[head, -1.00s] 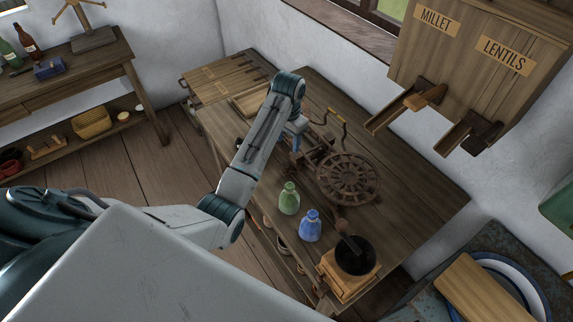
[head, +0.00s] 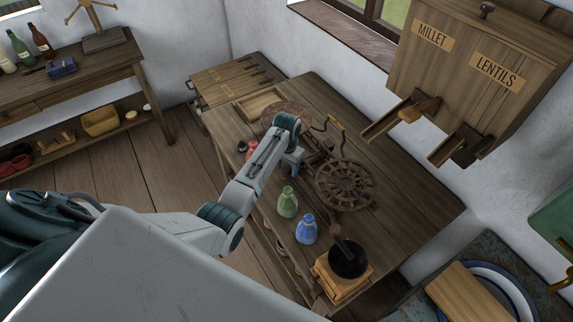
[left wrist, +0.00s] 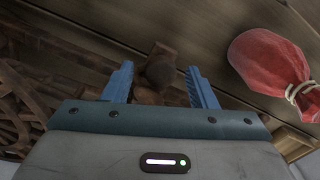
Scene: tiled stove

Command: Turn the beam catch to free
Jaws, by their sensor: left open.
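A dark wooden device with a spoked wheel (head: 345,186) and a crank handle (head: 337,124) stands on the table. A round brown plate (head: 284,114) is behind my arm. My left gripper (head: 293,164) points down at the device's near left part. In the left wrist view its blue fingers (left wrist: 160,66) are apart, with a brown knob-like part (left wrist: 160,73) showing between and beyond them. This may be the beam catch; I cannot tell which way it is turned or whether a finger touches it. The right gripper is out of view.
A red tied sack (left wrist: 268,62) lies right of the fingers in the left wrist view. A wall bin (head: 470,75) has two chutes.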

